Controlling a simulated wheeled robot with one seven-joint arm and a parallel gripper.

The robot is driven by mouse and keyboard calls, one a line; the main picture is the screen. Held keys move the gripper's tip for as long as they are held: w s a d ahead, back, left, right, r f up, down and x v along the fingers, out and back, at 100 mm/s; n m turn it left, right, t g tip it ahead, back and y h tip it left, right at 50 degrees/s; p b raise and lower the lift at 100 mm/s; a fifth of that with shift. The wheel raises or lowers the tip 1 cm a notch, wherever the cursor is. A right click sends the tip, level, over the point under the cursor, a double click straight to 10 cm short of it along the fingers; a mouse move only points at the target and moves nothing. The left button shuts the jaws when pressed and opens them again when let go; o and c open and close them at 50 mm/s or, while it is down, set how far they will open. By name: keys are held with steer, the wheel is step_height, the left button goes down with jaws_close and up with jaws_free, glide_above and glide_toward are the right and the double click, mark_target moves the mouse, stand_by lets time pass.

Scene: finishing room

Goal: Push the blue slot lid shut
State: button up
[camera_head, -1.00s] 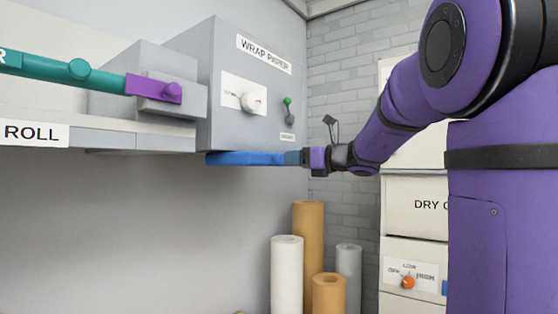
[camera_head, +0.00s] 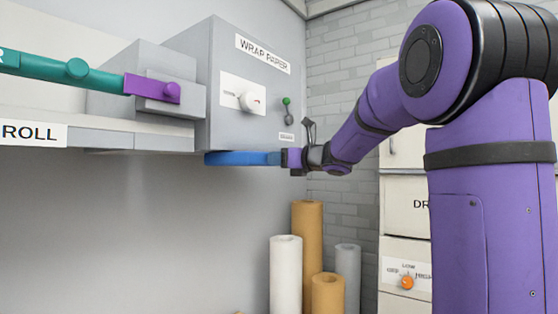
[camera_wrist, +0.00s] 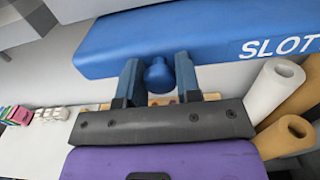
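The blue slot lid (camera_head: 232,158) sticks out under the grey wrap paper box in the head view. In the wrist view the lid (camera_wrist: 200,32) spans the top, with white lettering "SLOT" at the right. In the head view my gripper (camera_head: 275,158) is at the lid's right end and hides the knob.
The wrap paper box (camera_head: 225,120) carries a dial and a green-tipped lever (camera_head: 287,110). A teal bar with a purple end (camera_head: 155,88) is at the left. Several paper rolls (camera_head: 286,275) stand below. Drawers (camera_head: 405,205) are at the right.

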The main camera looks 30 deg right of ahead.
jaws_close()
steer(key=x, duration=0.7)
steer(key=shift+w, duration=0.1)
steer(key=o, duration=0.9)
jaws_free()
steer(key=shift+a, duration=0.1)
steer(key=shift+o, duration=0.2)
steer(key=v, duration=1)
steer(key=shift+s+d, duration=0.25)
steer(key=shift+s, duration=0.1)
